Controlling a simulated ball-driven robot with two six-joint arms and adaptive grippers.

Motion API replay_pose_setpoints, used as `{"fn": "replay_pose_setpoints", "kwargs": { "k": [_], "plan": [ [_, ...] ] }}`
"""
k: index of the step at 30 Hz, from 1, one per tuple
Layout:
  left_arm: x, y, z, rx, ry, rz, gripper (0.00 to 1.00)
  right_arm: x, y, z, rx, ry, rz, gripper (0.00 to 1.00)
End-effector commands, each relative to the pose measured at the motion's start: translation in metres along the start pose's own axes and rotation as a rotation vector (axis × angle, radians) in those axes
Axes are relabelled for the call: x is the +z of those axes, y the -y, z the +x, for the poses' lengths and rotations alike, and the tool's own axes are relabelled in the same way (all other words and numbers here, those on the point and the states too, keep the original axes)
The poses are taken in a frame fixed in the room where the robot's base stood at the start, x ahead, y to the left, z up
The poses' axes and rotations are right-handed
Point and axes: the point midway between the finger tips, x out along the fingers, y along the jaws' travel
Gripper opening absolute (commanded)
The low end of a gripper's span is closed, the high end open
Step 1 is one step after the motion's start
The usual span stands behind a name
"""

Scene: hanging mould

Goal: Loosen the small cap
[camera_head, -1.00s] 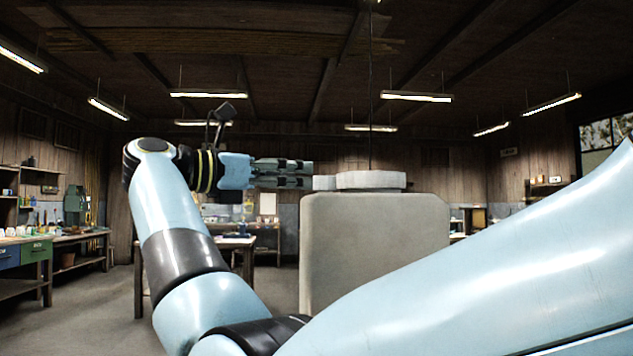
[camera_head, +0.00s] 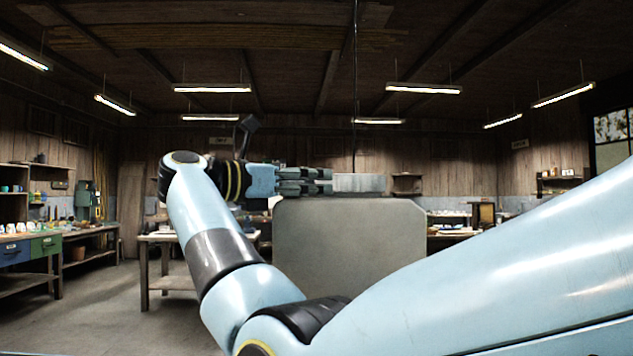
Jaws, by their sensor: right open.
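The hanging mould (camera_head: 350,250) is a large grey block with bevelled upper corners, in the middle of the head view. A pale, flat-sided cap (camera_head: 360,183) stands on its top. A smaller cap cannot be told apart now; the fingers may hide it. My right gripper (camera_head: 329,181) lies level above the mould's left top edge and points right. Its fingers are open, with the tips close to the left side of the pale cap. Whether they touch it or reach around anything cannot be told. My left gripper is out of view.
A thin cable (camera_head: 354,100) runs up from above the mould to the ceiling. A wooden table (camera_head: 160,240) stands behind on the left, and a workbench with drawers (camera_head: 30,250) is at the far left. Floor at lower left is clear.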

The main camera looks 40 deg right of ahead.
Motion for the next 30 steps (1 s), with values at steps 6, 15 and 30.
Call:
{"fn": "replay_pose_setpoints", "kwargs": {
  "k": [6,15,30],
  "plan": [
    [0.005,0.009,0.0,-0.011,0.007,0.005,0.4,0.0,0.0,0.0,0.0,0.0,0.0,0.25],
    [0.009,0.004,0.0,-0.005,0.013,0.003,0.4,0.0,0.0,0.0,0.0,0.0,0.0,0.0],
    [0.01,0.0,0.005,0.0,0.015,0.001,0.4,-0.002,-0.003,-0.001,0.091,-0.002,0.003,0.0]
  ]
}}
